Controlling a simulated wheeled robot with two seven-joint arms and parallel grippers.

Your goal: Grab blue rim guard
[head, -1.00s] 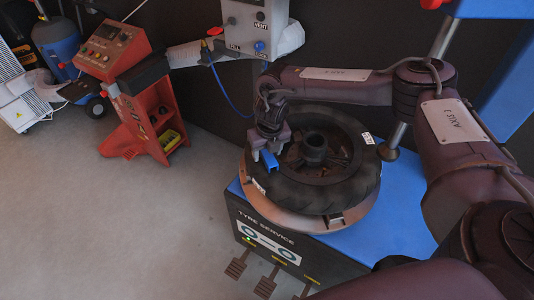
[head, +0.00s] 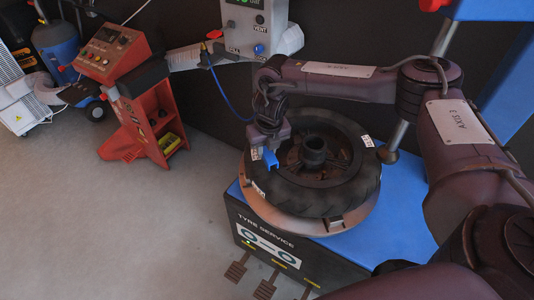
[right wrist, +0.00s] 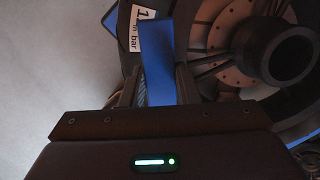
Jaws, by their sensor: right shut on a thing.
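The blue rim guard (head: 270,159) is at the left inner edge of the black tyre (head: 340,192), over the rim. It also shows in the right wrist view as a blue strip (right wrist: 157,55) standing between the fingers. My right gripper (head: 265,150) reaches down over the left side of the wheel and is shut on the rim guard. Its fingers (right wrist: 155,88) lie on both sides of the strip in the right wrist view. I cannot tell whether the guard still touches the rim. My left gripper is not in view.
The tyre lies flat on the round turntable of the blue tyre machine (head: 395,225). A grey inflator box (head: 258,27) with a blue hose is at the back. A red cart (head: 140,95) stands left. The floor at front left is clear.

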